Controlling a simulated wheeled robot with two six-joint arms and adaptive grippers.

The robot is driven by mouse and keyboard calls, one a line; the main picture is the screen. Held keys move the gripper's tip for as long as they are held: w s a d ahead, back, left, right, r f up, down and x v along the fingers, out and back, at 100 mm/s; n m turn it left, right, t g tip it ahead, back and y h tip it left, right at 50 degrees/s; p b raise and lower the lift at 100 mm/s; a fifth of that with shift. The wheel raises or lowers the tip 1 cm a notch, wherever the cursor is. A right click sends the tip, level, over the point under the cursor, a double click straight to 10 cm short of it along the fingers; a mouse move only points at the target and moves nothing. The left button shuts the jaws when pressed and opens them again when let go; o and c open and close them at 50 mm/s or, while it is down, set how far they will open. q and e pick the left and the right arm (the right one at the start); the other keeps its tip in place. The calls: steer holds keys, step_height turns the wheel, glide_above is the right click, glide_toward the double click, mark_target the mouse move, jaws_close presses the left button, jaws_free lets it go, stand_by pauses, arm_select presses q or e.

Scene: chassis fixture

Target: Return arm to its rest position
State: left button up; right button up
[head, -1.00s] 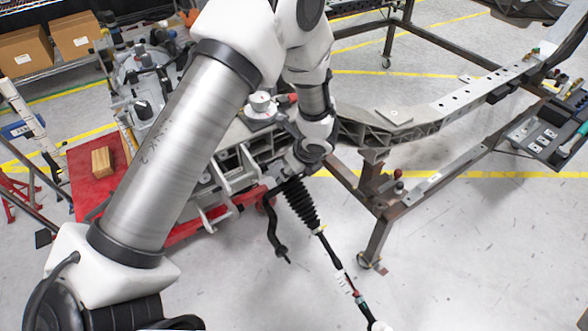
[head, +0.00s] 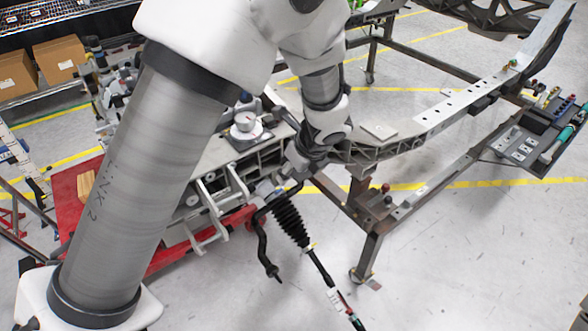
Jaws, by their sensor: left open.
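My left arm comes in from the left and covers much of the left half of the head view. Its left gripper (head: 296,172) is at the near end of the chassis fixture's cast frame (head: 375,150), just above the steering rack's black ribbed boot (head: 289,220). The gripper is small and dark here and partly hidden by its own wrist; I cannot tell whether it touches the rack. I see nothing clearly held in it. A thin rod (head: 321,270) runs down from the boot. A bent black bar (head: 262,245) hangs beside it. My right gripper is not in view.
A red cart (head: 170,258) and metal castings (head: 212,205) lie close behind my left arm. The fixture's steel leg (head: 368,255) stands right of the rod. A tool tray (head: 530,143) is at the right. Cardboard boxes (head: 58,58) sit on a shelf. The floor at lower right is clear.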

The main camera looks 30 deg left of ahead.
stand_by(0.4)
arm_select(q)
steer(key=s+f+n+g+h, duration=0.15)
steer(key=s+f+g, duration=0.35)
steer(key=s+f, duration=1.15)
steer(key=s+d+f+n+g+h, duration=0.1)
steer(key=s+d+f+n+h, duration=0.3)
steer(key=s+f+n, duration=0.8)
steer(key=n+t, duration=0.1)
steer(key=n, duration=0.2)
steer(key=w+r+n+t, duration=0.1)
steer(key=n, duration=0.1)
steer(key=w+n+t, duration=0.1)
steer(key=n+t, duration=0.1)
steer(key=n, duration=0.1)
steer(key=shift+a+r+n+y, duration=0.3)
steer(key=shift+a+n+y, duration=0.05)
steer(key=shift+a, duration=0.05)
